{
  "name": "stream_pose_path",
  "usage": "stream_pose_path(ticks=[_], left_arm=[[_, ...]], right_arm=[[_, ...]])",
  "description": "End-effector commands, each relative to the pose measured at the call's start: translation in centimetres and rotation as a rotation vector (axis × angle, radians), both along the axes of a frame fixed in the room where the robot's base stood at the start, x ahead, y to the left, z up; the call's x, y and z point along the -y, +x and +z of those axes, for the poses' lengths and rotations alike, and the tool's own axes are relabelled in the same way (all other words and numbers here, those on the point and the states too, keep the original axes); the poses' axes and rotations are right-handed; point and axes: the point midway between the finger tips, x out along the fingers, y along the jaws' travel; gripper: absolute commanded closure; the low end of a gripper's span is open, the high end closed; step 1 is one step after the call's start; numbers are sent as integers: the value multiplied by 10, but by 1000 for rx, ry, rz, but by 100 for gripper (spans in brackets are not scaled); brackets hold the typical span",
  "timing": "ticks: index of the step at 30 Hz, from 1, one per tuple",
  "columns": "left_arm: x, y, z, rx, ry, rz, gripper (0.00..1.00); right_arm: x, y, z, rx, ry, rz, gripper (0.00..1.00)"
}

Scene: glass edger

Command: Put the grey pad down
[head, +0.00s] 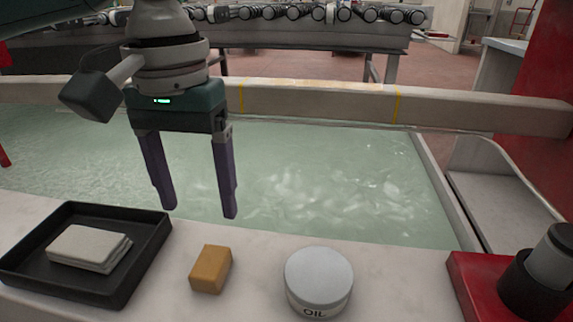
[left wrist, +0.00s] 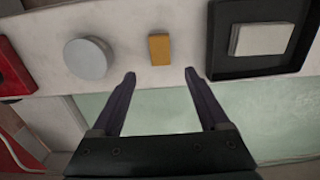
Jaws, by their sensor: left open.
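The grey pad (head: 88,246) looks like a light, layered, folded cloth. It lies in a black tray (head: 152,243) at the lower left of the head view. In the left wrist view the pad (left wrist: 262,39) lies in the tray (left wrist: 223,66) at the upper right. My left gripper (head: 200,214) is open and empty, its two purple fingers pointing down. In the head view it appears above the water, to the right of the tray. In the left wrist view its fingertips (left wrist: 160,75) frame the area just below the tan block. My right gripper is not in view.
A tan block (head: 211,269) and a round tin marked OIL (head: 319,280) stand on the pale ledge right of the tray. A red base with a dark knob (head: 535,275) is at the far right. A water-filled basin (head: 330,180) lies behind, with a beam (head: 320,104) beyond.

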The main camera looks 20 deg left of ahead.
Motion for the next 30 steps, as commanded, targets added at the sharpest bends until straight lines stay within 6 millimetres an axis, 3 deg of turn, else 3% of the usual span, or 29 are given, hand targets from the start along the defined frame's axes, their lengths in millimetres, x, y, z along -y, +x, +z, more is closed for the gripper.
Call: stream_pose_path(ticks=[3,8,11,15,20,23,30], left_arm=[[0,0,20,2,-1,-1,22],[6,-3,23,2,-7,-31,22],[28,-13,5,18,-37,-133,22],[76,-41,-27,95,-127,-342,22],[113,-76,-47,234,-213,-471,22],[112,-96,-53,307,-207,-476,22],[58,-146,-62,337,-39,-416,22]], right_arm=[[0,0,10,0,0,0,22],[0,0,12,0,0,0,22],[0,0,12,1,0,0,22],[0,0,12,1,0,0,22],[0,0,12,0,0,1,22],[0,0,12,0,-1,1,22],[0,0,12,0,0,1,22]])
